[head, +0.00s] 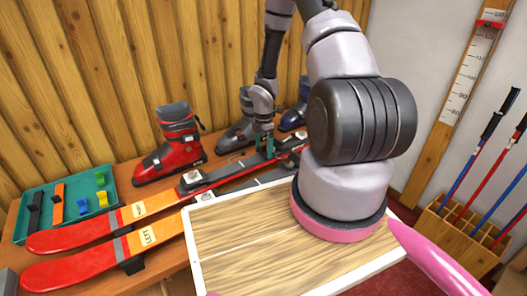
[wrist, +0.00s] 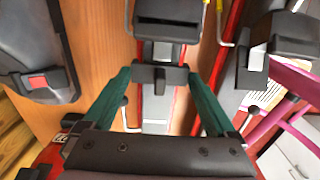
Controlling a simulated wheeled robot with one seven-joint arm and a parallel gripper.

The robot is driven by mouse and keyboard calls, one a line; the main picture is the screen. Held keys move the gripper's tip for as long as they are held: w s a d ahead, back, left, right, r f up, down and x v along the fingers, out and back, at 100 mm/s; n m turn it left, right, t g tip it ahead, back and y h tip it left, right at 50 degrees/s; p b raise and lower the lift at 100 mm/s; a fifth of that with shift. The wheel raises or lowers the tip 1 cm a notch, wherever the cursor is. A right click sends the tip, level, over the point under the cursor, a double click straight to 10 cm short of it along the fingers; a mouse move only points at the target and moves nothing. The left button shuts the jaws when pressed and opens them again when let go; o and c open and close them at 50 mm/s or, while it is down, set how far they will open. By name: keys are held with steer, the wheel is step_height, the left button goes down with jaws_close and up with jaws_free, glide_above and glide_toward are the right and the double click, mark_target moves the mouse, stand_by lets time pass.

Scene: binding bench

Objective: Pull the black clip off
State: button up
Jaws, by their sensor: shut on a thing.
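The black clip (wrist: 160,75) lies across the middle ski in the wrist view, just below a black binding part (wrist: 168,20). My gripper (wrist: 161,79) has its two teal fingers at either end of the clip and is shut on it. In the head view my gripper (head: 264,139) is low over the back part of the far red-orange ski (head: 150,206). The clip is too small there to tell apart from the binding. I cannot tell whether the clip still touches the ski. The near ski (head: 75,271) lies alongside.
A red boot (head: 170,150) and a grey boot (head: 236,136) stand behind the skis, with a blue boot (head: 294,117) farther right. A teal tray (head: 22,228) with several coloured pieces is at left. A pole rack (head: 462,238) stands at right.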

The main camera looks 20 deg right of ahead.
mark_target(263, 146)
step_height(263, 146, up, 15)
stand_by(1.1)
stand_by(0.3)
